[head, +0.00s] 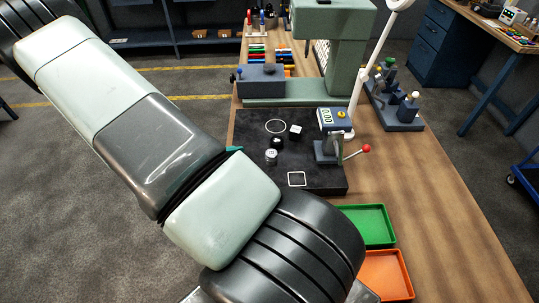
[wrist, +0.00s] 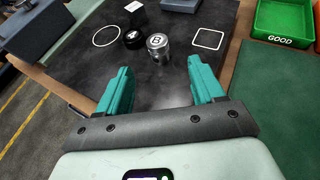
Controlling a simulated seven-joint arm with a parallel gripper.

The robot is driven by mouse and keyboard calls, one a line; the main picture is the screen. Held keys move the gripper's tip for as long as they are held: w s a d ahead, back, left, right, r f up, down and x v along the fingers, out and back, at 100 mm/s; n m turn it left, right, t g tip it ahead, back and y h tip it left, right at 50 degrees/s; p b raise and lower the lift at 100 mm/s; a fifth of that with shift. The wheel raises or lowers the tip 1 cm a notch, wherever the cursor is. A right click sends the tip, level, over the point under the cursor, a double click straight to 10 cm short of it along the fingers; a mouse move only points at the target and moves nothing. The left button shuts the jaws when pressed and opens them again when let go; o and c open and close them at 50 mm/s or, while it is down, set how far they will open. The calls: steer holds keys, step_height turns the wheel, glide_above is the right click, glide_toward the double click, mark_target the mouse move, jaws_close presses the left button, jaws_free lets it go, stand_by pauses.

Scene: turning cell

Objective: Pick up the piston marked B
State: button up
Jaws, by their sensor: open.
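The piston marked B (wrist: 157,46) is a small silver cylinder standing upright on the dark mat (wrist: 80,62), with a B on its top. It also shows in the head view (head: 271,157). A black round piece (wrist: 134,39) with a white mark stands just left of it in the wrist view. My gripper (wrist: 158,82) has two teal fingers, spread apart with nothing between them. The piston is beyond the fingertips, roughly in line with the gap. In the head view my arm hides most of the gripper.
The mat has a white circle and square outline. A gauge with a red-knobbed lever (head: 329,146) stands on the mat's right. A green tray (head: 369,226) and an orange tray (head: 388,276) lie in front.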

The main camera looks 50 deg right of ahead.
mark_target(271, 153)
steer(key=x, duration=0.5)
steer(key=shift+d+f, duration=0.1)
steer(key=shift+d, duration=0.1)
steer(key=shift+x, duration=2.65)
steer(key=shift+w, duration=0.15)
steer(key=c, duration=1.1)
